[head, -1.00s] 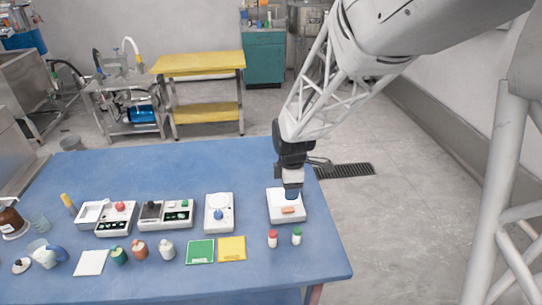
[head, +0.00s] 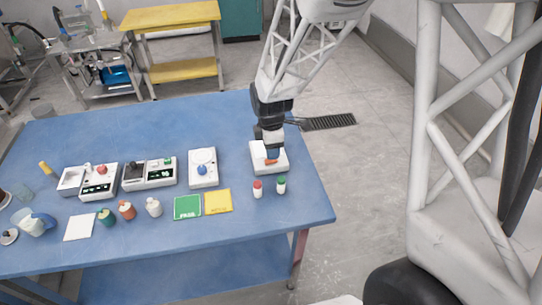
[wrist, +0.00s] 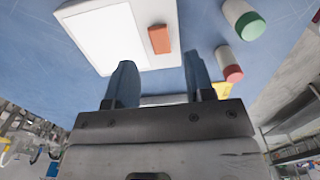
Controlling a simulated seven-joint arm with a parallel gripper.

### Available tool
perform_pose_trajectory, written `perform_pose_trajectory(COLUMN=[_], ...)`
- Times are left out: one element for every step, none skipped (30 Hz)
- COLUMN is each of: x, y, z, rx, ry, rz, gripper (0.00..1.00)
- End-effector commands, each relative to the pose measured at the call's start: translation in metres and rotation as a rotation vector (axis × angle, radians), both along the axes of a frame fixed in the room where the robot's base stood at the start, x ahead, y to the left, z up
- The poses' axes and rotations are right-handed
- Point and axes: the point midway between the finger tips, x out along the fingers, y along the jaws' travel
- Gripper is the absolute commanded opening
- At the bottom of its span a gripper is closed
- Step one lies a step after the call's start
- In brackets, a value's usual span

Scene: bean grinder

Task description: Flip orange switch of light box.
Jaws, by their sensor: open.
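The light box (head: 256,152) is a white flat box near the right edge of the blue table; it also fills the top of the wrist view (wrist: 104,34). Its orange switch (wrist: 160,39) shows in the wrist view beside the bright white panel; in the head view the switch (head: 271,162) is partly hidden by my gripper. My gripper (wrist: 161,72) is open, with its two blue fingers apart and nothing between them. In the wrist view the switch appears ahead of the gap between the fingers. In the head view my gripper (head: 272,152) is over the box; I cannot tell if it touches.
A red-capped bottle (head: 257,189) and a green-capped bottle (head: 281,185) stand just in front of the box. Green (head: 187,208) and yellow (head: 218,201) packs lie to the left. A white device with a blue knob (head: 202,167) stands left of the box.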

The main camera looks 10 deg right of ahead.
Motion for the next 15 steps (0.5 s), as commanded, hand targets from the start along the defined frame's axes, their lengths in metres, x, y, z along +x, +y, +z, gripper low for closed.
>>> perform_pose_trajectory(x=[0.0, 0.0, -0.001, -0.001, -0.001, 0.0, 0.0, -0.001, -0.001, -0.001, -0.001, -0.001, -0.001, 0.0, 0.0], y=[0.0, 0.0, 0.0, 0.0, 0.0, 0.0, 0.0, 0.0, 0.0, 0.0, 0.0, 0.0, 0.0, 0.0, 0.0], z=[-0.007, -0.011, -0.016, -0.019, -0.022, -0.026, -0.029, -0.031, -0.034, -0.036, -0.037, -0.039, -0.04, -0.041, -0.042], rx=[0.0, 0.0, 0.0, 0.0, 0.0, 0.0, 0.0, 0.0, 0.0, 0.0, 0.0, 0.0, 0.0, 0.0, 0.0], ry=[0.002, 0.001, 0.002, 0.003, 0.003, 0.002, 0.002, 0.002, 0.002, 0.002, 0.002, 0.001, 0.001, 0.001, 0.0], rz=[0.0, 0.0, 0.0, 0.0, 0.0, 0.0, 0.0, 0.0, 0.0, 0.0, 0.0, 0.0, 0.0, 0.0, 0.0], gripper=[0.49, 0.49, 0.49, 0.49, 0.49, 0.49, 0.49, 0.49, 0.49, 0.49, 0.49, 0.49, 0.49, 0.49, 0.49])
